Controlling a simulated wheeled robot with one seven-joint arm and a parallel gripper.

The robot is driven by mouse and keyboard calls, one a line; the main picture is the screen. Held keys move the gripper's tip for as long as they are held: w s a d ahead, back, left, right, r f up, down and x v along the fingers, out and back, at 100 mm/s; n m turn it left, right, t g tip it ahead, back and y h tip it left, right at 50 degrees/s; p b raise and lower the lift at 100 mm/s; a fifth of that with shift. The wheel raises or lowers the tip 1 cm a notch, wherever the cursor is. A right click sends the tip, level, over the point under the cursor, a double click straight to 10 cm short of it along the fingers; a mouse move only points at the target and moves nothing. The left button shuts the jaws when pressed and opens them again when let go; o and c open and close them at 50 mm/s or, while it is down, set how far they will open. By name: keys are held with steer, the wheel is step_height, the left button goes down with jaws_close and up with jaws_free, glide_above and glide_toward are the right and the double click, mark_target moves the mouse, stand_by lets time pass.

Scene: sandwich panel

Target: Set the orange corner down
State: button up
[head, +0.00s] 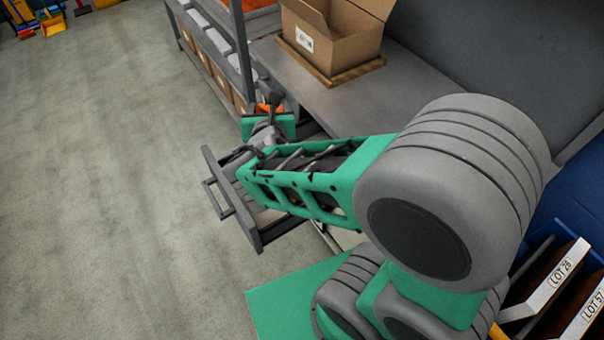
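A small orange piece (263,108), which looks like the orange corner, shows at the far end of my arm in the head view. My gripper (270,106) is at this same spot, mostly hidden behind my own wrist and arm links. I cannot tell whether its fingers are closed on the orange piece or only near it. The spot lies close to the bench's front edge, beyond an open drawer (217,187).
An open cardboard box (335,45) stands on a wooden board on the grey bench (300,88). Shelves with brown boxes (218,72) are at upper left. Bins labelled LOT 26 (560,280) and LOT 57 are at lower right. The floor at left is clear.

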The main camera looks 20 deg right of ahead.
steer(key=s+a+f+n+y+b, duration=0.1)
steer(key=s+f+b, duration=0.2)
steer(key=f+b, duration=0.45)
steer(key=s+a+f+b, duration=0.1)
steer(key=s+f+b, duration=0.4)
steer(key=f, duration=0.4)
steer(key=b+x, duration=0.1)
steer(key=x, duration=0.4)
steer(key=a+f+b+x, duration=0.1)
steer(key=b+x, duration=0.1)
steer(key=x, duration=0.4)
steer(key=f+b+x, duration=0.1)
steer(key=x, duration=0.5)
steer(key=shift+s+a, duration=0.2)
steer(key=shift+s, duration=0.15)
steer(key=shift+w+f, duration=0.25)
steer(key=shift+f, duration=0.05)
step_height(320, 180, down, 3)
steer(key=shift+w+f+t+b, duration=0.15)
steer(key=shift+t+b, duration=0.15)
steer(key=shift+b, duration=0.45)
steer(key=o, duration=1.1)
